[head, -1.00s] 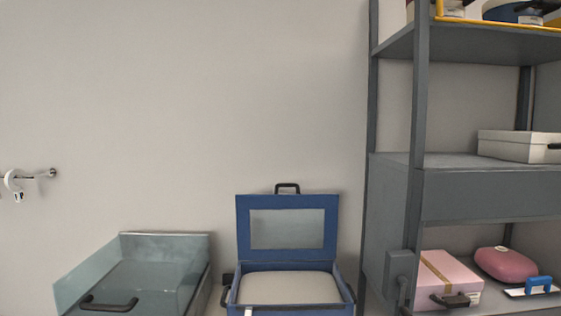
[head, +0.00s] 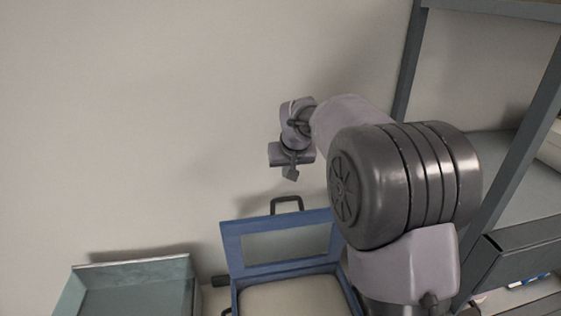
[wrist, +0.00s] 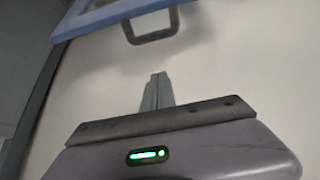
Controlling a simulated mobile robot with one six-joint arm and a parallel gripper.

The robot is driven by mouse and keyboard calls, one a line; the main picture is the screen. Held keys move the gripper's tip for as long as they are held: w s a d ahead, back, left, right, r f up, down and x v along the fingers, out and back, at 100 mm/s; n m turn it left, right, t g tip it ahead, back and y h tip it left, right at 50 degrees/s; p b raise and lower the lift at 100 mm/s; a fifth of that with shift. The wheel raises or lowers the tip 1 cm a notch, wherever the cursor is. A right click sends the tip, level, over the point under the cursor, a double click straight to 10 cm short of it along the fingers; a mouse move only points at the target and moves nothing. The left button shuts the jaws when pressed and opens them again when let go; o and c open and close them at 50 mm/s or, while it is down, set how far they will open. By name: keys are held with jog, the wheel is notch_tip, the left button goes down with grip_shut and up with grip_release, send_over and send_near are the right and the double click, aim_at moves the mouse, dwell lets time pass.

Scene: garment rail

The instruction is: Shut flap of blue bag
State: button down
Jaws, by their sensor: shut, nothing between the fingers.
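The blue bag (head: 233,299) stands at the bottom middle of the head view, with a pale pad inside. Its flap (head: 231,250) is a blue frame with a clear window, and it stands raised, open. A dark handle (head: 287,200) sits on the flap's top edge. My gripper (head: 291,175) is shut and empty, just above the handle and apart from it. In the wrist view, the shut fingers (wrist: 157,88) point toward the handle (wrist: 153,26) and the flap's blue edge (wrist: 110,14). The bag's right side is partly hidden by my arm.
A clear teal open box (head: 130,266) stands left of the bag. A dark grey shelf rack (head: 515,165) rises at the right, close to my arm. The plain wall (head: 130,120) behind is bare, with free room at the upper left.

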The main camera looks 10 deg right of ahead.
jog(key=p+x, duration=0.1)
jog(key=x, duration=0.7)
jog(key=shift+w+a+f, duration=0.1)
jog(key=shift+w+f, duration=0.05)
jog(key=shift+w, duration=0.25)
jog(key=s, duration=0.4)
jog(key=shift+s+f, duration=0.1)
jog(key=shift+s, duration=0.15)
jog(key=shift+w+f, duration=0.1)
jog(key=shift+w, duration=0.05)
